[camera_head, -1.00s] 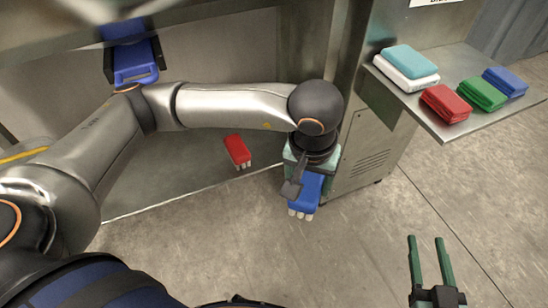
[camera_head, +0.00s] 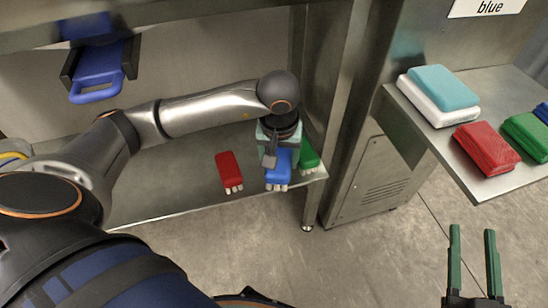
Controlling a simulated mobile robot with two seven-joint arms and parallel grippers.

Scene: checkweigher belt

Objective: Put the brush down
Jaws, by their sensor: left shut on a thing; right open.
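My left gripper (camera_head: 272,150) is shut on the blue brush (camera_head: 279,168), bristles pointing to the picture's bottom. The brush is over the low steel shelf (camera_head: 180,192), near its right end. A red brush (camera_head: 229,170) lies on the shelf to its left, and a green brush (camera_head: 309,157) sits close on its right, partly hidden by my gripper. I cannot tell whether the blue brush touches the shelf. My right gripper (camera_head: 473,238) is open and empty at the lower right, above the floor.
A side shelf (camera_head: 428,133) at the right holds a teal-and-white block (camera_head: 443,90), a red block (camera_head: 486,147), a green block (camera_head: 528,134) and a partly cut-off blue one. A blue-handled item (camera_head: 97,72) is at upper left. The shelf's left part looks clear.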

